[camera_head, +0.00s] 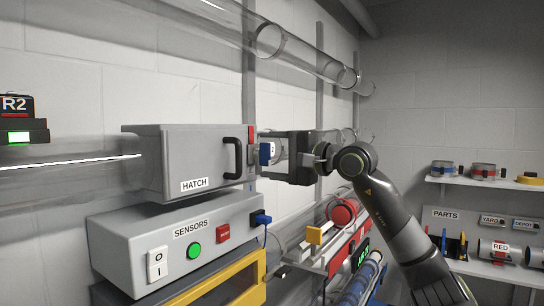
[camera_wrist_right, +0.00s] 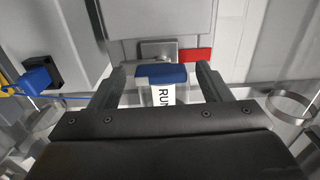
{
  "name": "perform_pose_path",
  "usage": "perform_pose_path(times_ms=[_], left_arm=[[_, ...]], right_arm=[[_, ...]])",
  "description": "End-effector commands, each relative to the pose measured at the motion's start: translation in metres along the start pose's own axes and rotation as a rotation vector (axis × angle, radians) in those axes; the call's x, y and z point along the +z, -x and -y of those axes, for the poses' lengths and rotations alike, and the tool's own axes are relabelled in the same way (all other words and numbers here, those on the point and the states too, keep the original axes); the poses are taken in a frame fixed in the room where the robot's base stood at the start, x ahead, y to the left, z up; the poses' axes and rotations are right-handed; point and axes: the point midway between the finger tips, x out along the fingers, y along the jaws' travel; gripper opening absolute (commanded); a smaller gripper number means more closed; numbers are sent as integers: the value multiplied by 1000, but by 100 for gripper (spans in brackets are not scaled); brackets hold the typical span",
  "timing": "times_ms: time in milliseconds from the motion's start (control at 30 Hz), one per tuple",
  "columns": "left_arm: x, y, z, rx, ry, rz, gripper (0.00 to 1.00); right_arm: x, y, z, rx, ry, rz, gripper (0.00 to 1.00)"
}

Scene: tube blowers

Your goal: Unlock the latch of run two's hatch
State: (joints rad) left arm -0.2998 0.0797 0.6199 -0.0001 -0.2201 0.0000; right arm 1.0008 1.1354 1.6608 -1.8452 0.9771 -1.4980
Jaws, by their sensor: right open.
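The hatch (camera_head: 195,160) is a grey box on the wall at left with a black handle (camera_head: 232,158). At its right edge are a red piece (camera_head: 250,137) and a blue latch knob (camera_head: 265,153) on a grey plate. My right gripper (camera_wrist_right: 162,72) is open, its two fingers on either side of the blue knob (camera_wrist_right: 161,73). I cannot tell whether they touch it. A white tag reading "RUN" (camera_wrist_right: 160,95) shows between the fingers; the rest of it is hidden. The red piece (camera_wrist_right: 197,55) also shows in the wrist view. My left gripper is out of view.
A grey SENSORS box (camera_head: 180,245) with a switch and buttons sits below the hatch. An R2 sign (camera_head: 17,105) with a green light is at far left. Clear tubes (camera_head: 300,52) run above. Shelves with parts (camera_head: 480,192) stand at right.

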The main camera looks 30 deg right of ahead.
Motion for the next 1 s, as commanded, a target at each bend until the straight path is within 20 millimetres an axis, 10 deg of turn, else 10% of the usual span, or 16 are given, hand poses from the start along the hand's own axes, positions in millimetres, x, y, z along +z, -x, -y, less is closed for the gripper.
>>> perform_pose_path(times_ms=[267, 1000], left_arm=[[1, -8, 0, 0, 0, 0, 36], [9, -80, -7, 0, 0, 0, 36]], right_arm=[[-1, 10, -2, -1, 2, -3, 71], [-1, 116, -6, 0, 3, -6, 71]])
